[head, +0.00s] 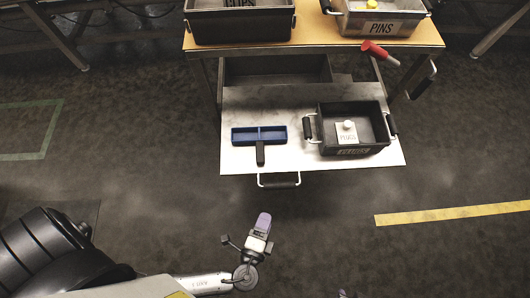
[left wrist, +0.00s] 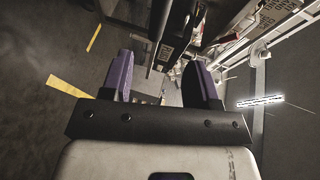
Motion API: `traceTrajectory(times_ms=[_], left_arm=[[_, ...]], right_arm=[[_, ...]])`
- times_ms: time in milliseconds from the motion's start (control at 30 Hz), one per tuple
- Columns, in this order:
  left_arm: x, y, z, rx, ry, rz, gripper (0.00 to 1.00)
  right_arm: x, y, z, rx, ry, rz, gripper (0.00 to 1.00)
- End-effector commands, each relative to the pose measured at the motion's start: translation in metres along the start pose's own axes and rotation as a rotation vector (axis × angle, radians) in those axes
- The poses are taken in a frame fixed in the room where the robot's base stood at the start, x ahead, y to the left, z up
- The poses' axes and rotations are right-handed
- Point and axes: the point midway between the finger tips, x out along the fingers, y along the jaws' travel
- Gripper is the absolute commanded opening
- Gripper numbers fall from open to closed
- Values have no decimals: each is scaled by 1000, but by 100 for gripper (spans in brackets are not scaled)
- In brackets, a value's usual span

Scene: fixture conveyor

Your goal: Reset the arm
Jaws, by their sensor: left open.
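My left gripper (head: 263,224) is at the bottom centre of the head view, over the dark floor and short of the pulled-out white drawer shelf (head: 300,165). Its purple fingers also show in the left wrist view (left wrist: 162,80), spread apart with nothing between them. It touches no object. Part of my left arm (head: 60,250) shows at the lower left.
The shelf holds a blue tray with a black handle (head: 258,135) and a dark bin labelled PLUGS (head: 375,150). The tabletop (head: 314,30) above carries a CUPS bin (head: 240,30) and a PINS bin (head: 381,28). A red-headed tool (head: 378,52) sits at its edge. Floor around is clear.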

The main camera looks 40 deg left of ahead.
Motion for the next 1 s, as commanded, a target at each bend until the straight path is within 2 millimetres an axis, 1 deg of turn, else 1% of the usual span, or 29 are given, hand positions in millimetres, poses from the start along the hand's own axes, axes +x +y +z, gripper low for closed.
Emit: traceTrajectory(times_ms=[367, 467, 533, 633, 800, 867, 967, 1000], left_arm=[[0, 0, 0, 8, 0, 0, 55], [0, 2, 9, 36, -56, 14, 55], [-1, 12, 18, 20, -113, 81, 55], [-4, 20, 29, -58, -208, 218, 55], [-4, 23, 51, -260, -386, 496, 55], [-3, 18, 56, -344, -434, 591, 55], [-7, -5, 62, -488, -490, 750, 55], [-10, -19, 63, -548, -504, 812, 55]], right_arm=[[0, -2, 0, 5, 0, -4, 43], [0, -2, 0, 7, 1, -6, 43], [0, -2, 0, 8, 1, -7, 43], [0, -3, 0, 9, 1, -7, 43], [0, -3, 0, 10, 0, -8, 43], [-1, -3, 0, 10, 0, -8, 43], [-13, -2, -4, 9, -2, -8, 43], [-21, -2, -6, 9, -3, -7, 43]])
